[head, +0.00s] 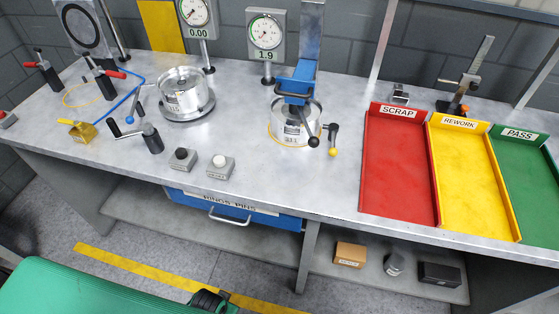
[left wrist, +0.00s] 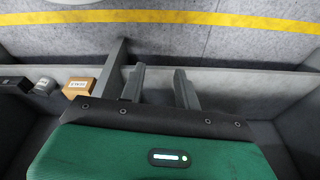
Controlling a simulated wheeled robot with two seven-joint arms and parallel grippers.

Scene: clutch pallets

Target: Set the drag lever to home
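Several levers stand on the bench in the head view, and none is labelled as the drag lever. A yellow-knobbed lever (head: 333,141) stands right of a silver drum (head: 286,132) under the blue press (head: 297,82). A black-knobbed lever (head: 309,128) hangs in front of that drum. A blue-knobbed lever (head: 131,108) is beside the left drum (head: 181,90). No home mark is readable. My left gripper (left wrist: 160,72) is open and empty in the left wrist view, low in front of the bench and away from the levers. My right gripper is not in view.
Two dials (head: 266,34) read 0.00 and 1.9. Two push buttons (head: 182,158) and a crank (head: 150,138) are near the front edge. Red (head: 398,218), yellow (head: 466,213) and green (head: 518,221) trays fill the right. A blue drawer (head: 262,220) and lower shelf (head: 330,274) are below.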

